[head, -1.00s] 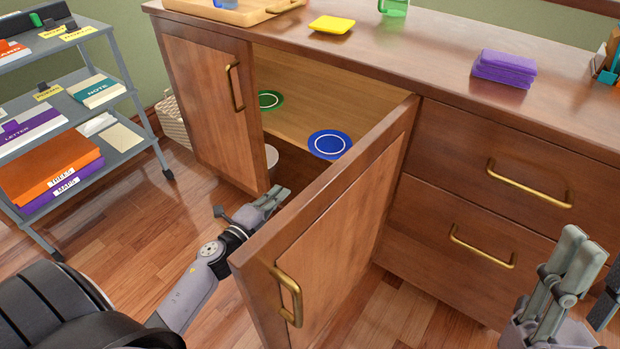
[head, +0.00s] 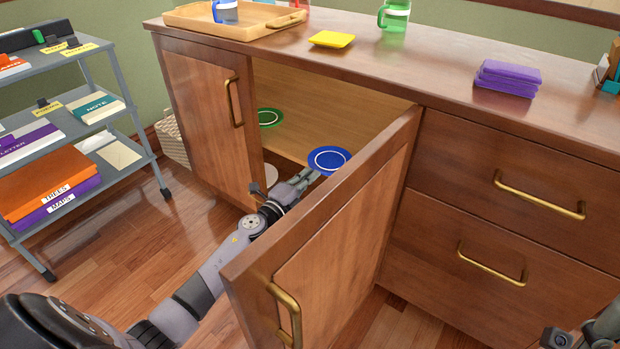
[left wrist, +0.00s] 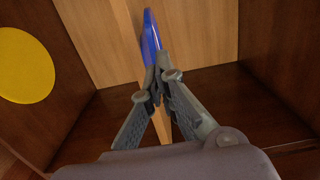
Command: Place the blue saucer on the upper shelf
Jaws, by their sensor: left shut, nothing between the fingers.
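The blue saucer (head: 328,160) lies at the front edge of a light wood shelf board (head: 310,115) inside the open cabinet, beside the open door. My left gripper (head: 308,176) reaches in past the door, just below and left of the saucer. It is shut and empty. In the left wrist view the blue saucer (left wrist: 151,35) shows nearly edge-on just beyond the closed fingertips (left wrist: 158,82); I cannot tell whether they touch it. My right gripper (head: 595,335) is only partly visible at the lower right corner, its fingertips cut off.
A green saucer (head: 269,117) lies farther left on the shelf. A yellow disc (left wrist: 27,65) shows in the left wrist view. The open door (head: 330,235) stands right of my left arm. The counter holds a tray (head: 222,31), a yellow square (head: 332,39) and purple cloths (head: 505,78).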

